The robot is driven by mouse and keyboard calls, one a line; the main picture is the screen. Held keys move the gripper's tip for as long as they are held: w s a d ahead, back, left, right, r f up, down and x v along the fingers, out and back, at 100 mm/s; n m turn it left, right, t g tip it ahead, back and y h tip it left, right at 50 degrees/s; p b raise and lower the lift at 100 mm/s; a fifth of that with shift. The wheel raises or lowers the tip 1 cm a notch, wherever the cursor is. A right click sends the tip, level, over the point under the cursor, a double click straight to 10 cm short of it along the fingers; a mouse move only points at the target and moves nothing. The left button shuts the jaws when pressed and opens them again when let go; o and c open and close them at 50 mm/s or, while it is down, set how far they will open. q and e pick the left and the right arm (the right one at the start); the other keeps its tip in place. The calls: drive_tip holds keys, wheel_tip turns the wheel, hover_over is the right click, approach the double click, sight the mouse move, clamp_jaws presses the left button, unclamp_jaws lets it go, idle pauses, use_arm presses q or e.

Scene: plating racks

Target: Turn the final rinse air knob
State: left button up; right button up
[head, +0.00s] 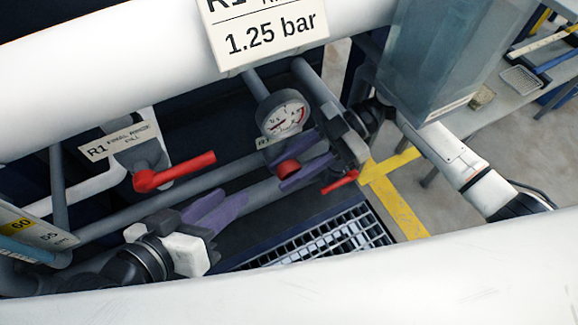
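A small round red knob (288,169) sits on the grey pipework below a round pressure gauge (283,114). My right gripper (276,171) reaches in from the right, and its purple fingers are apart, one above and one below the knob. Whether they touch it or are closed on it is not clear. A sign (266,30) above the gauge reads 1.25 bar; its top is cut off. My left gripper (234,196) is at lower left, away from the knob, with its purple fingers side by side and nothing seen between them; their gap is hard to judge.
A red lever handle (175,172) labelled R1 final rinse fill (120,141) is above my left gripper. Another red handle (340,182) lies just below my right gripper. Pipes crowd the area. A floor grating (330,240) and a yellow floor line (395,200) lie below.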

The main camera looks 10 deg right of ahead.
clamp_jaws()
drive_tip(key=shift+y, duration=0.3)
drive_tip(key=g+y, duration=0.1)
drive_tip(key=y, duration=0.2)
drive_tip(key=shift+d+g+y, duration=0.15)
drive_tip(key=shift+g+y, duration=0.35)
drive_tip(key=shift+y, duration=0.9)
